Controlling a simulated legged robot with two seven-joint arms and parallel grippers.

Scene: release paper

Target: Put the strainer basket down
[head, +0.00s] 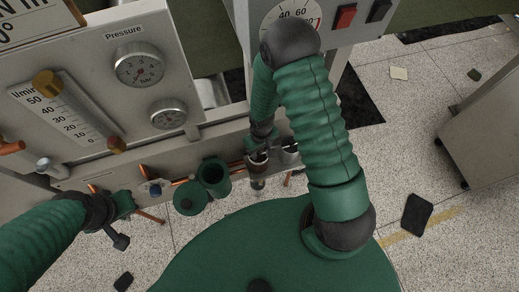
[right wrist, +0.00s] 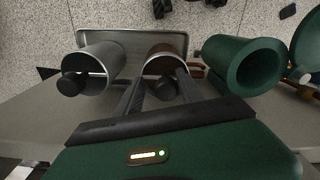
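The strainer basket (right wrist: 165,55), a small cup with a brownish inside and a dark knob (right wrist: 167,89), stands at the tray in the right wrist view. It also shows below the panel in the head view (head: 257,172). My right gripper (right wrist: 162,76) points down at it. Its two fingers are on either side of the knob, with slight gaps showing; contact lower down is hidden. A similar grey cup (right wrist: 100,60) with a dark knob stands beside it. The open green housing (right wrist: 246,66) is on the other side. My left gripper (head: 126,203) is by the pipework; its fingers are unclear.
The grey tray (right wrist: 130,37) lies under the cups. A round green lid (head: 190,198) sits beside the housing. Speckled floor with dark scraps is below.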

